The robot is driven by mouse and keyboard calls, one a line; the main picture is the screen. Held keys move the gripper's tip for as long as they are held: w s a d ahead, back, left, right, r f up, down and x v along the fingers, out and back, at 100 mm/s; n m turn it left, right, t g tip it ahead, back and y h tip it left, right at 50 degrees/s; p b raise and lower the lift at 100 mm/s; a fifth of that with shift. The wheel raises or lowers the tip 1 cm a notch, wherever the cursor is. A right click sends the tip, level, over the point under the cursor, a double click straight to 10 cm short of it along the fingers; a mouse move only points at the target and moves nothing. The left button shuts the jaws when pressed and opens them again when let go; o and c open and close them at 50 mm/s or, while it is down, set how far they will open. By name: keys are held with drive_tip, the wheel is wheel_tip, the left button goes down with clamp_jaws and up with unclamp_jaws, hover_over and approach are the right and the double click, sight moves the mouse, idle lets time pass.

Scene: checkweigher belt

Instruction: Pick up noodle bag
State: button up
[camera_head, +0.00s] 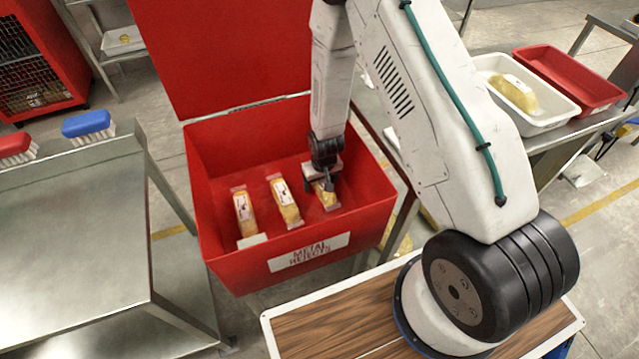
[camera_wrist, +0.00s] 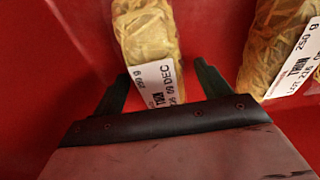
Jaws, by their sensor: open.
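Three clear noodle bags with white labels lie in the red reject bin (camera_head: 374,200): a left one (camera_head: 244,214), a middle one (camera_head: 285,202) and a right one (camera_head: 328,198). My gripper (camera_head: 326,182) is down inside the bin over the right bag and partly hides it. In the wrist view a noodle bag (camera_wrist: 146,35) lies ahead, with its labelled end between the open fingers of my gripper (camera_wrist: 158,84). One finger is on each side of that end; I cannot tell whether they touch it. Another noodle bag (camera_wrist: 285,45) shows at the right.
The bin's raised red lid (camera_head: 225,50) stands behind it, and its walls surround my gripper. A steel table (camera_head: 75,235) with a blue brush (camera_head: 88,125) and a red brush (camera_head: 15,148) is at left. A white tray (camera_head: 540,118) and a red tray (camera_head: 575,80) stand at right.

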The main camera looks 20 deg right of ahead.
drive_tip(key=c, duration=1.2)
drive_tip(key=shift+r, duration=0.1)
drive_tip(key=shift+c, duration=0.2)
